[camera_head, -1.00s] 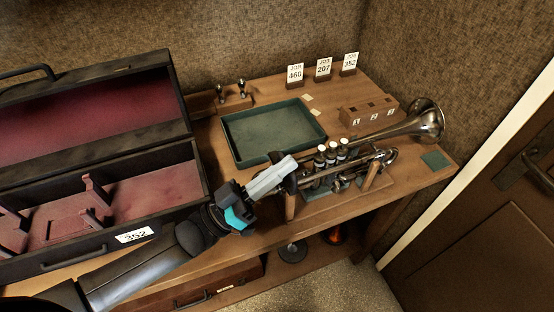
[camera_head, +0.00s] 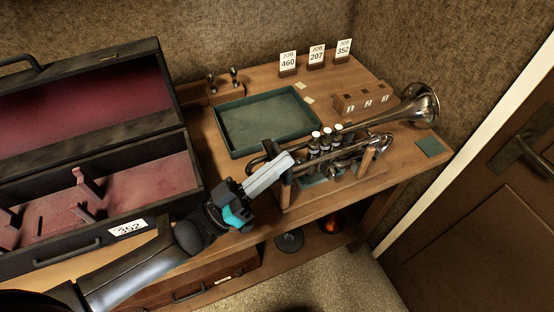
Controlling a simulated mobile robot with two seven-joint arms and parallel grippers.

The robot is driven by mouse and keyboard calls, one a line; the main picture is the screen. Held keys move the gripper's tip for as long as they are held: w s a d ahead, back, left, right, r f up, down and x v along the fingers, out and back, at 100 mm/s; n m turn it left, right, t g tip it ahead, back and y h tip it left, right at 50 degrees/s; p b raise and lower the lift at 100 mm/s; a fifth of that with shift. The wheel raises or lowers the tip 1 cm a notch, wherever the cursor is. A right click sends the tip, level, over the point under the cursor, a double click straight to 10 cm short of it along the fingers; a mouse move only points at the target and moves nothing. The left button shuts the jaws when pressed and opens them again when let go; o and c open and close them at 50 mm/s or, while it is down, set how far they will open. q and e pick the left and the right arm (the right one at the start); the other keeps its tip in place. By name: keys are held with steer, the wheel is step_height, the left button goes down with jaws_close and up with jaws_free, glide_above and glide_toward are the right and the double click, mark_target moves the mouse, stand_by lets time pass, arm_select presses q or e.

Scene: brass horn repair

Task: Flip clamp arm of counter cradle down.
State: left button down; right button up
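The counter cradle (camera_head: 367,161) is a wooden stand with upright posts on the workbench. A brass trumpet (camera_head: 400,112) lies across it, bell to the right. A dark piece that looks like the clamp arm (camera_head: 287,174) stands up at the cradle's left post, partly behind my fingers. My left gripper (camera_head: 286,162) comes in from the lower left, its pale fingers overlapping the trumpet's left end and the top of this dark piece. The fingers are seen side-on as one block, so their gap and any contact are hidden. My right gripper is not in view.
A green tray (camera_head: 225,150) lies behind the cradle. An open case (camera_head: 165,205) with red lining fills the left. A green pad (camera_head: 432,147) lies near the bench's right end.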

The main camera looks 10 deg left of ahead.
arm_select(q)
steer(key=shift+s+f, duration=0.1)
steer(key=shift+f, duration=0.25)
step_height(320, 180, up, 21)
steer(key=p, duration=0.4)
steer(key=shift+f, duration=0.15)
